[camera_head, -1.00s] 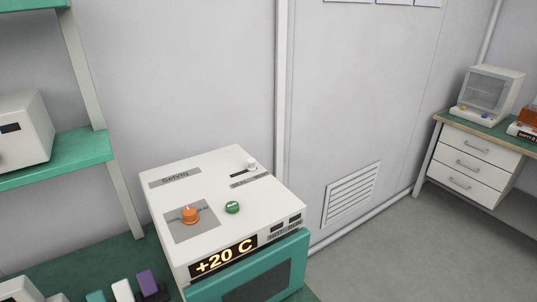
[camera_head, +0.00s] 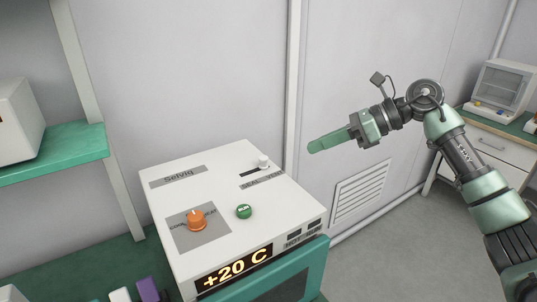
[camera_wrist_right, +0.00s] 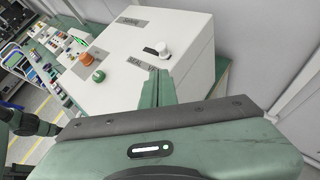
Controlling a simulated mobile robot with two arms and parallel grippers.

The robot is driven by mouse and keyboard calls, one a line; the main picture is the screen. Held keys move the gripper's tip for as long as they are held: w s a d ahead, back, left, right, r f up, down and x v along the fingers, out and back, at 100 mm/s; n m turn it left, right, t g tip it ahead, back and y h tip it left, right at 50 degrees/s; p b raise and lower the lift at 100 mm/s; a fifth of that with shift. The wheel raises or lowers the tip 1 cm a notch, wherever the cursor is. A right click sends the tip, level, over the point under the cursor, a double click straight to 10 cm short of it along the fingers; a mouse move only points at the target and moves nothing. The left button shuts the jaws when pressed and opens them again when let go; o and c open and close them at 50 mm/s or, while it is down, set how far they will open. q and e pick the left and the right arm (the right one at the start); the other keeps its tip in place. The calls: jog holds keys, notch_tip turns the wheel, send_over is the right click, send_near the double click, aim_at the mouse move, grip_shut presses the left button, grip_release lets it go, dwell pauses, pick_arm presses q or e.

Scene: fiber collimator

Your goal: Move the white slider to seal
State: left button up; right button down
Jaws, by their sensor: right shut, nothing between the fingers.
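The white slider (camera_head: 263,162) is a small white knob on a dark slot in the top of a white machine (camera_head: 215,165), near its back right edge. A grey label strip with partly readable lettering lies in front of the slot. In the right wrist view the slider (camera_wrist_right: 163,49) stands just beyond the fingers, above a label reading "SEAL" and more lettering that is partly hidden. My right gripper (camera_head: 312,147) is shut and empty, held in the air to the right of the slider, pointing left. The fingers also show in the wrist view (camera_wrist_right: 157,82). My left gripper is not in view.
The front display (camera_head: 234,268) reads +20 C. A green shelf (camera_head: 60,150) is at left. A bench with drawers (camera_head: 490,145) stands at far right.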

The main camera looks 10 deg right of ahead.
jog(key=shift+s+d+r+n+h, duration=0.3)
jog(key=shift+d+r+n+h, duration=0.1)
jog(key=shift+d+r+h, duration=0.2)
jog(key=shift+s+d+r+n+h, duration=0.3)
jog(key=shift+d+r+n+h, duration=0.15)
jog(key=shift+d, duration=0.2)
jog(key=p, duration=0.3)
send_near(267, 163)
notch_tip(267, 163, down, 4)
jog(key=a, duration=0.1)
jog(key=w+a+p, duration=0.1)
jog(key=a, duration=0.1)
jog(key=shift+w+r, duration=0.1)
jog(key=shift+w, duration=0.15)
jog(key=shift+w+a, duration=0.15)
jog(key=shift+a, duration=0.25)
